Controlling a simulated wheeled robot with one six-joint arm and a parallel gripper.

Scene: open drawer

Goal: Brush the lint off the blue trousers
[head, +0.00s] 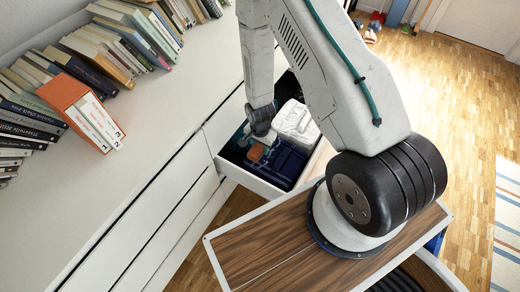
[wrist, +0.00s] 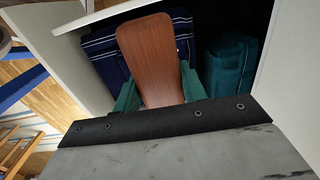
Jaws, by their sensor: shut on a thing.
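The blue trousers (head: 283,165) lie folded, dark navy, in the near part of the open drawer. In the wrist view the trousers (wrist: 103,58) show pale stitch lines behind the brush. My gripper (head: 260,143) is inside the drawer opening, shut on a brush with a reddish-brown wooden back (wrist: 150,58). The brush (head: 256,152) is at the trousers' left side in the head view. My green fingers (wrist: 160,92) grip it from both sides. The bristles are hidden, so I cannot tell whether they touch the cloth. I cannot make out any lint.
White folded cloth (head: 297,123) lies beside the trousers. A teal folded cloth (wrist: 230,66) is in the drawer too. The drawer's white front (head: 247,178) and side walls surround my gripper. Books and an orange file box (head: 80,110) stand on the dresser top.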

